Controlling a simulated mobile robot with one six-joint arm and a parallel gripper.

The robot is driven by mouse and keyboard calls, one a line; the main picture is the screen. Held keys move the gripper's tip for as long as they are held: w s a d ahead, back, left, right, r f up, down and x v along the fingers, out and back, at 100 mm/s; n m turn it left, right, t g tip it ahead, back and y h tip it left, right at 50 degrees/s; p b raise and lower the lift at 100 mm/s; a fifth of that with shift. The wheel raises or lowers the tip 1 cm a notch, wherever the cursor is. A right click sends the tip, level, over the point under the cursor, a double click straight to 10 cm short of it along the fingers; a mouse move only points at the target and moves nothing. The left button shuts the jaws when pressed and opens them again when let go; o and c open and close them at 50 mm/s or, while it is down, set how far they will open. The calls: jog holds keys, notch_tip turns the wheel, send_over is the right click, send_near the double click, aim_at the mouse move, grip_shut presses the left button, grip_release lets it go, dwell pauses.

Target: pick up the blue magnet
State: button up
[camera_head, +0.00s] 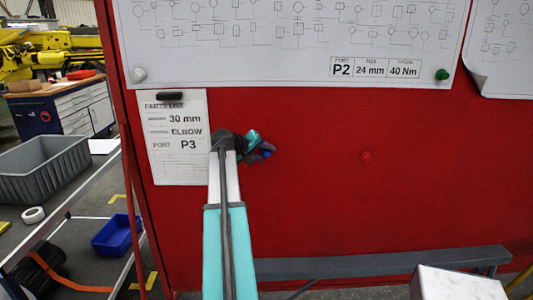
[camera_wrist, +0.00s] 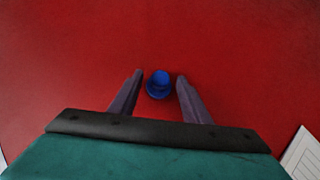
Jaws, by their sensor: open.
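The blue magnet (camera_wrist: 158,84) is a small round knob with a wider base on the red panel. In the wrist view it sits between the two fingertips of my gripper (camera_wrist: 160,79), with a gap on both sides. My gripper is open and the magnet is not clamped. In the head view my gripper (camera_head: 264,149) reaches the panel just right of the parts list, and a bit of the blue magnet (camera_head: 267,153) shows at its tips. The fingers hide the rest of it there.
The red panel (camera_head: 310,215) carries a parts list (camera_head: 176,150) under a black magnet (camera_head: 170,96), and a large chart (camera_head: 290,60) with white (camera_head: 139,74) and green (camera_head: 441,75) magnets. A grey rail (camera_head: 380,264) runs below.

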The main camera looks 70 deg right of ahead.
grip_shut()
jog(key=shift+r, duration=0.15)
jog(key=shift+a+r+b, duration=0.1)
jog(key=shift+a+b, duration=0.05)
jog(key=shift+b, duration=0.25)
jog(key=shift+r+b, duration=0.9)
jog(key=shift+r, duration=2.2)
jog(key=shift+s+a+r, duration=0.1)
jog(key=shift+s+a, duration=0.1)
jog(key=shift+a, duration=0.05)
jog(key=s+a+b, duration=0.1)
jog(key=s+a, duration=0.2)
jog(key=a, duration=0.6)
jog(key=s+a+b, duration=0.2)
jog(key=s+a, duration=0.2)
jog(key=a, duration=0.4)
jog(key=shift+a, duration=0.4)
